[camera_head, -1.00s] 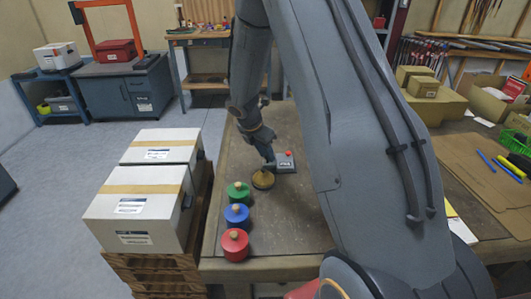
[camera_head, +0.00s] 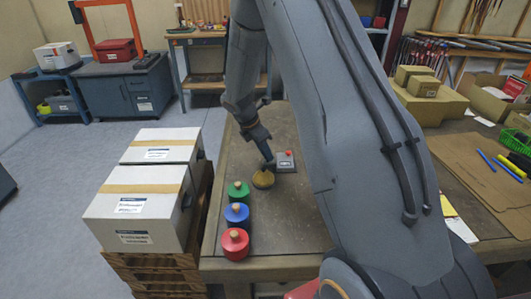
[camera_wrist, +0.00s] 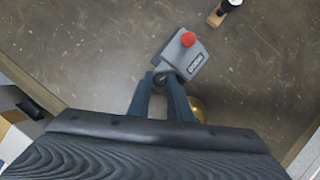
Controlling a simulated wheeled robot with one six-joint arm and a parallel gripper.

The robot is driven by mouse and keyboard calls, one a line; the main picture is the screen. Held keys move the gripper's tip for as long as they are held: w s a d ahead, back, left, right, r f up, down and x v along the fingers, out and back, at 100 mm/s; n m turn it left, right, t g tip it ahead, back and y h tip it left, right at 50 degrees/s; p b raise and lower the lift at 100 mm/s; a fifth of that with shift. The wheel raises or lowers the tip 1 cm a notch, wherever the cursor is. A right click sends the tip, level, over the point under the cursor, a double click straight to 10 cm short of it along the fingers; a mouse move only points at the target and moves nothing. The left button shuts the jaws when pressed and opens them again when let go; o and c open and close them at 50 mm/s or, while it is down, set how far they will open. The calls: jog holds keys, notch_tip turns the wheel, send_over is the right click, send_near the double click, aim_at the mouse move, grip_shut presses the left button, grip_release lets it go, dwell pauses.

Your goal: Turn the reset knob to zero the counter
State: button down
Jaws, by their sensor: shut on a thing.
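The counter is a small grey box (camera_head: 286,161) on the table, with a red button (camera_head: 288,153) on top. A dark round reset knob (camera_wrist: 161,79) sits at the counter's near corner. My gripper (camera_wrist: 162,84) is shut on the knob, one finger at each side; the fingers partly hide it. In the head view my gripper (camera_head: 269,163) reaches down at the counter's left side.
A brass-coloured dome (camera_head: 263,180) stands close to the gripper, and also shows in the wrist view (camera_wrist: 199,108). White boxes (camera_head: 135,217) are stacked at left. Table right of the cylinders is clear.

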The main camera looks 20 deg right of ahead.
jog(key=m, duration=0.2)
jog(key=m+g, duration=0.1)
jog(key=shift+w+m+b, duration=0.25)
jog(key=shift+m+b, duration=0.1)
jog(key=shift+m, duration=0.05)
jog(key=m, duration=0.1)
jog(key=m+g+b, duration=0.1)
jog(key=m, duration=0.1)
jog(key=shift+w+m+g+y, duration=0.15)
jog(key=shift+m+g+y, duration=0.15)
jog(key=shift+y, duration=0.1)
jog(key=m, duration=0.1)
jog(key=m+g+b, duration=0.1)
jog(key=m, duration=0.1)
jog(key=shift+w+d+m+y, duration=0.15)
jog(key=shift+m+y, duration=0.15)
jog(key=shift+y, duration=0.1)
jog(key=shift+d+m+g+y+b, duration=0.1)
jog(key=shift+m+g+y+b, duration=0.25)
jog(key=shift+m, duration=0.7)
jog(key=shift+m+g+y+b, duration=0.15)
jog(key=shift+m+y+b, duration=0.2)
jog(key=shift+m, duration=0.7)
jog(key=c, duration=1.9)
grip_release()
jog(key=shift+r, duration=0.1)
